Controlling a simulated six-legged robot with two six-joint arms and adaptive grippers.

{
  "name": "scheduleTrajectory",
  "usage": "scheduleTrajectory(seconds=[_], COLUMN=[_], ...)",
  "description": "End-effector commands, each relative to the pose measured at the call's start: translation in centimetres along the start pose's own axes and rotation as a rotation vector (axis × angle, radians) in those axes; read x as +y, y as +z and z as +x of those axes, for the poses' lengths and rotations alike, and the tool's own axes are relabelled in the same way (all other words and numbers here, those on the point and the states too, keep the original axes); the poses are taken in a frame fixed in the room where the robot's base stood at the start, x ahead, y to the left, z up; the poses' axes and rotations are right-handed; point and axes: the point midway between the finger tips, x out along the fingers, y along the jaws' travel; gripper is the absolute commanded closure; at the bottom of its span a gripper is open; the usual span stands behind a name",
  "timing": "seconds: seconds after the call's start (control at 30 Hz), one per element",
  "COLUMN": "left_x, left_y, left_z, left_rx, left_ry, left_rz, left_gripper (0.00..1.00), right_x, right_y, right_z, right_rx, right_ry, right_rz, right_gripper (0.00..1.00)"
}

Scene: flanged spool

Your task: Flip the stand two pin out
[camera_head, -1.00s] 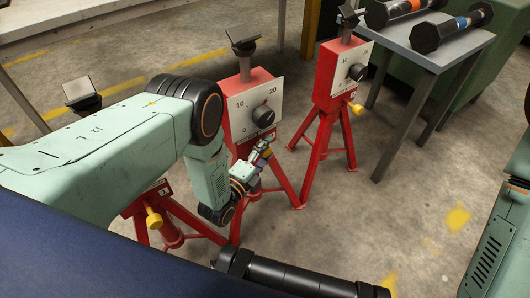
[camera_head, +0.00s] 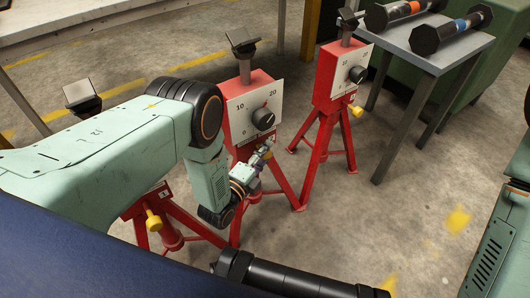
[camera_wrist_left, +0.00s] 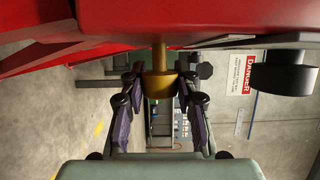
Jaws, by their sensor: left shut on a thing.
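Stand two is the middle red stand (camera_head: 249,92), upright on tripod legs, with a white dial plate and black knob facing right. My left gripper (camera_head: 264,152) is at the lower front of its red box. In the left wrist view, the stand's yellow pin (camera_wrist_left: 158,84) sticks out of the red body (camera_wrist_left: 200,18), with its thicker head between the fingers of my left gripper (camera_wrist_left: 159,98). The gripper is shut on the pin. In the head view the pin is hidden by the gripper. My right gripper is not in view.
A red stand (camera_head: 341,75) with a yellow pin (camera_head: 356,111) stands to the right. Another stand (camera_head: 172,232), with a yellow pin (camera_head: 153,220), is partly hidden behind my left arm. A grey table (camera_head: 400,45) holds black spools. A black bar (camera_head: 290,276) lies in front.

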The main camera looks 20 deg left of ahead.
Motion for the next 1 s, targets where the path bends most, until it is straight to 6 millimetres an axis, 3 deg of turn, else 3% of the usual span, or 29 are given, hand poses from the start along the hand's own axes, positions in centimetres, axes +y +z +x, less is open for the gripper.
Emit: scheduleTrajectory(seconds=[0.27,0.53,0.8,0.83,1.0], left_x=[0.0,-0.1,0.1,0.1,0.1], left_y=[-0.2,-3.1,-3.4,-3.4,-3.3], left_z=[-0.1,-1.3,-1.4,-1.4,-1.4], left_rx=[0.0,0.002,0.006,0.007,0.004], left_ry=[0.001,0.002,0.002,0.002,0.002], left_rz=[0.0,-0.001,-0.002,-0.002,-0.001], left_gripper=[1.0,1.0,1.0,0.68,0.53], right_x=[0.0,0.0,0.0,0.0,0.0], right_y=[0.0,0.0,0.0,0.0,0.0], right_z=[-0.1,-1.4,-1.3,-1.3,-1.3], right_rx=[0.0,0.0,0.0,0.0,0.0], right_ry=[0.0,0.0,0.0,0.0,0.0], right_rz=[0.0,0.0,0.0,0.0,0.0], right_gripper=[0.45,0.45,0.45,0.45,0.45])
